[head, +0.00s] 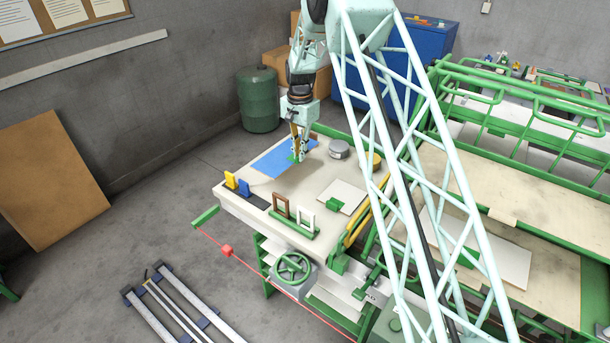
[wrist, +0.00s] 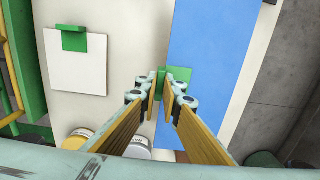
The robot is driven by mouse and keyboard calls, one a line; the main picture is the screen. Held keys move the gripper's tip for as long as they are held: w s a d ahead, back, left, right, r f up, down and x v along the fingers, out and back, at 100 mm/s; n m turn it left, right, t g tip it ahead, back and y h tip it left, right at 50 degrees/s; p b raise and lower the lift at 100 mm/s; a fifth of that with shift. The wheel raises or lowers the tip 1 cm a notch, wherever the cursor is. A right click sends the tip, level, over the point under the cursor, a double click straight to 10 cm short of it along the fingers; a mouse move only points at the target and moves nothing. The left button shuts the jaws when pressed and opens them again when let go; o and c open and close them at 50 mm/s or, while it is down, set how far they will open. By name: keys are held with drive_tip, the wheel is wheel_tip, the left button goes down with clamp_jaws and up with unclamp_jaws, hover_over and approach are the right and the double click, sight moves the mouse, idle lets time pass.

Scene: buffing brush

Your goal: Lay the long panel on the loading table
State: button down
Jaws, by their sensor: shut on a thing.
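A long blue panel (head: 270,164) with a green grip block lies flat at the back left of the cream-topped table (head: 247,196). In the wrist view the blue panel (wrist: 215,60) runs lengthwise right of centre. My gripper (head: 297,158) points down at the panel. In the wrist view its fingers (wrist: 168,92) are closed about the green block (wrist: 177,76). I cannot tell whether the panel rests on the table or is held just above it.
A small white panel (head: 336,191) with a green block lies on the table. Yellow and blue blocks (head: 243,188), brown and white frames (head: 281,204) and a grey round can (head: 339,148) stand near the edges. A long white panel (head: 500,250) lies on the green rack at right.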

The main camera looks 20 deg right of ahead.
drive_tip(key=shift+f, duration=2.8)
drive_tip(key=shift+f, duration=1.9)
drive_tip(key=shift+f, duration=0.1)
drive_tip(key=c, duration=2.9)
unclamp_jaws()
drive_tip(key=shift+o, duration=0.4)
wheel_tip(320, 180, up, 10)
drive_tip(key=shift+r, duration=0.15)
drive_tip(key=shift+s+r, duration=0.1)
drive_tip(key=shift+r, duration=0.9)
